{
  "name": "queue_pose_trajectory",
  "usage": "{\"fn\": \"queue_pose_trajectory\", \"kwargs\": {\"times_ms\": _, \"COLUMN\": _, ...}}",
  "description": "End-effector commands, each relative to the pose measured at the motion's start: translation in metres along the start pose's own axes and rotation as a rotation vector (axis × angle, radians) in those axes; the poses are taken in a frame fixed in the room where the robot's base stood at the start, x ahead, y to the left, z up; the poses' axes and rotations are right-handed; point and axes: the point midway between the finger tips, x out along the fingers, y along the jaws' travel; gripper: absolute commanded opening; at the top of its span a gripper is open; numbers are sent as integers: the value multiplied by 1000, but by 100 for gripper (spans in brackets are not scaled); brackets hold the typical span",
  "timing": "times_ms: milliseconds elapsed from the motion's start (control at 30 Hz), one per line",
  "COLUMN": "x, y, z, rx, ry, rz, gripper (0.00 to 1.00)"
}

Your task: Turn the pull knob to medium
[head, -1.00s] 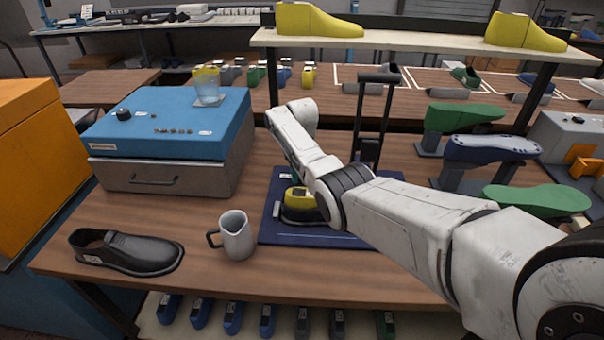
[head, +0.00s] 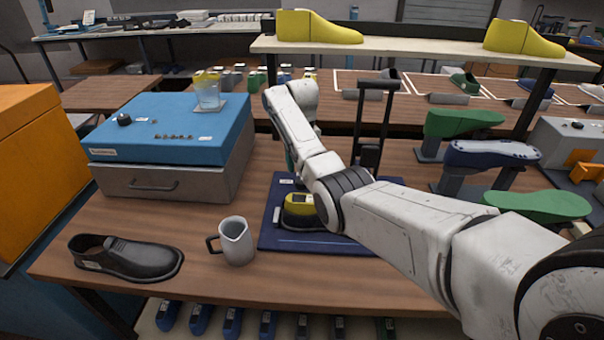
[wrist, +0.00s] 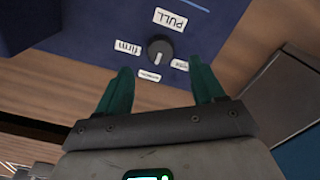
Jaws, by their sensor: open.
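A dark round knob (wrist: 160,50) shows in the wrist view on a dark blue board (wrist: 100,32), with a label "PULL" above it, "firm" to its left and smaller labels to its right and below. The lower label is too small to read surely, and I cannot tell exactly where the knob points. My gripper (wrist: 160,68) is open and empty, its two teal fingers apart below the knob. In the head view the board (head: 305,243) lies on the table and holds a yellow last (head: 298,204); my arm hides the knob and most of the gripper.
A black upright handle (head: 372,115) rises behind the board. Green and blue lasts (head: 490,152) are at the right.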

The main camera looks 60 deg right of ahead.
Motion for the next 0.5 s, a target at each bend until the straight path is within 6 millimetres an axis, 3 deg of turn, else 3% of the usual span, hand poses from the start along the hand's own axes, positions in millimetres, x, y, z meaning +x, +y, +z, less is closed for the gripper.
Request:
{"fn": "queue_pose_trajectory", "kwargs": {"times_ms": 200, "x": -29, "y": 0, "z": 0, "rx": -1, "ry": 1, "rz": 0, "gripper": 68}}
{"fn": "queue_pose_trajectory", "kwargs": {"times_ms": 500, "x": -37, "y": 0, "z": 0, "rx": -1, "ry": -1, "rz": 0, "gripper": 68}}
